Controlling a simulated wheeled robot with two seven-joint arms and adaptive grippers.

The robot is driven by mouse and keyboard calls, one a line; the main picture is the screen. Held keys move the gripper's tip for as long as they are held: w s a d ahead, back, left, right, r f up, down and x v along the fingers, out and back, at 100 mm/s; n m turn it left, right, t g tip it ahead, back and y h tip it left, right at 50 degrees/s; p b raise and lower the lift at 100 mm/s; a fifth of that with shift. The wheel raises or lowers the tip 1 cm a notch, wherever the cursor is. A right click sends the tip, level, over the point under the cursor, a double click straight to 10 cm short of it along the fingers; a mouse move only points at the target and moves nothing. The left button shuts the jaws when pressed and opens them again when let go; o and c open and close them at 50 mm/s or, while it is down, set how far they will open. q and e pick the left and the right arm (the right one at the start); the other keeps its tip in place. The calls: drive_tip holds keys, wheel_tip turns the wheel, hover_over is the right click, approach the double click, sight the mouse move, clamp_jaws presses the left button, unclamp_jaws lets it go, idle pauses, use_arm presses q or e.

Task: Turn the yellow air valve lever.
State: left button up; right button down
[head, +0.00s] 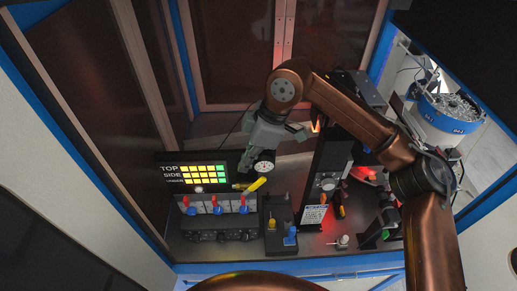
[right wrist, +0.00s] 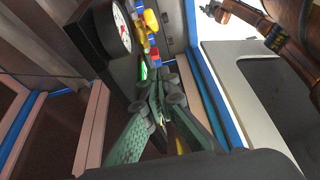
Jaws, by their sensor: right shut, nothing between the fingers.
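The yellow air valve lever (head: 255,185) sticks out up and to the right, just below a round white gauge (head: 263,167). In the right wrist view a yellow part (right wrist: 151,20), probably the lever, shows beside the gauge (right wrist: 122,28), beyond my fingertips. My right gripper (head: 246,165) is beside the gauge, above and left of the lever. Its green-grey fingers (right wrist: 160,88) are together with nothing between them, and they look apart from the lever. The lever's pivot end is hard to make out. My left gripper is not in view.
A display (head: 196,173) with yellow and green squares stands left of the lever. A dark box (head: 279,225) with yellow and blue knobs is in front. A dark column (head: 325,180) stands to the right.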

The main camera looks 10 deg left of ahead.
sight(253, 187)
drive_tip(key=x, duration=0.2)
drive_tip(key=shift+d+f+p, duration=0.1)
drive_tip(key=shift+f+p, duration=0.3)
drive_tip(key=shift+f, duration=0.05)
drive_tip(key=shift+w+d+f+p, duration=0.25)
drive_tip(key=shift+d+f, duration=0.25)
drive_tip(key=shift+d, duration=0.25)
drive_tip(key=shift+w+d+f+p, duration=0.15)
drive_tip(key=shift+d+f+p, duration=0.3)
drive_tip(key=shift+d, duration=0.3)
drive_tip(key=shift+a+f, duration=0.1)
